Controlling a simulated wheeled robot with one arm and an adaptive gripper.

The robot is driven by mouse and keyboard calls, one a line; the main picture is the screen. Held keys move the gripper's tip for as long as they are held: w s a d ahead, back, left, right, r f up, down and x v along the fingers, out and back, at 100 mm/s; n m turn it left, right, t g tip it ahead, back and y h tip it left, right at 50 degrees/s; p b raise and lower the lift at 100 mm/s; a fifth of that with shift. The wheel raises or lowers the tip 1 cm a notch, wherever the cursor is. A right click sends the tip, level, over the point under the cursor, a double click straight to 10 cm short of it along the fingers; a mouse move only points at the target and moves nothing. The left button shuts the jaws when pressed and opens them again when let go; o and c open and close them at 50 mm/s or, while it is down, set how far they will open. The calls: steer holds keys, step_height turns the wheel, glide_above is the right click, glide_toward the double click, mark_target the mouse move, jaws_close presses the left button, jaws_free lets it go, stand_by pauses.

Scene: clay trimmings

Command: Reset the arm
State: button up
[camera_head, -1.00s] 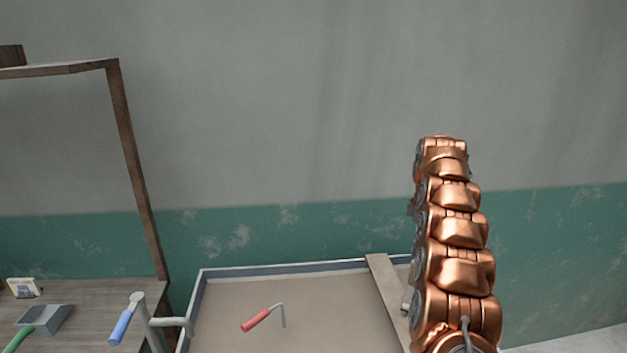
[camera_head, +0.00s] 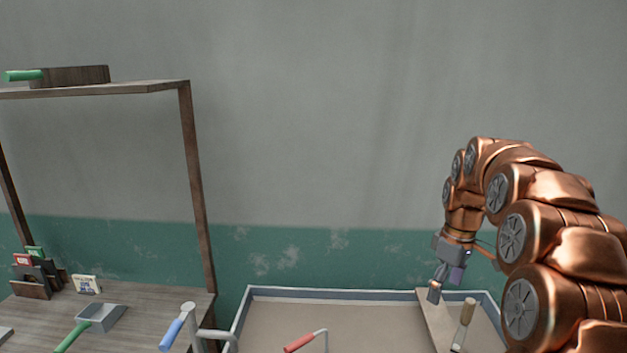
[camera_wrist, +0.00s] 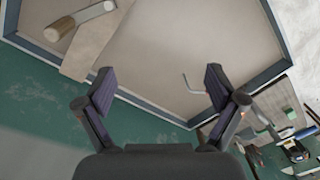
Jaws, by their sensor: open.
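My copper arm reaches in from the right in the head view and bends down to my gripper (camera_head: 443,284), which hangs over the right part of a shallow tray (camera_head: 330,293). In the wrist view my gripper (camera_wrist: 160,90) has its two dark pads wide apart with nothing between them. The tray (camera_wrist: 272,40) lies beyond the fingertips. A wooden board (camera_head: 432,322) lies across the tray's right side below my gripper, with a wooden-handled tool (camera_head: 466,318) near it.
A red-handled tool (camera_head: 301,342) is in the tray. A wooden bench (camera_head: 150,299) at left holds a grey scoop (camera_head: 101,317) and a small card (camera_head: 87,284). A shelf frame (camera_head: 197,190) rises behind. The wall above the tray is clear.

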steer(key=s+a+m, duration=0.2)
steer(key=s+a, duration=0.2)
steer(key=s, duration=0.5)
steer(key=s+a+m, duration=0.2)
steer(key=s+a, duration=0.2)
steer(key=s, duration=0.6)
steer(key=s+a+f+m, duration=0.1)
steer(key=s+f+m, duration=0.1)
steer(key=s, duration=0.7)
steer(key=s+a+f+m+g, duration=0.1)
steer(key=s+f+m, duration=0.1)
steer(key=s, duration=0.7)
steer(key=shift+f+h, duration=0.3)
steer(key=shift+f, duration=0.5)
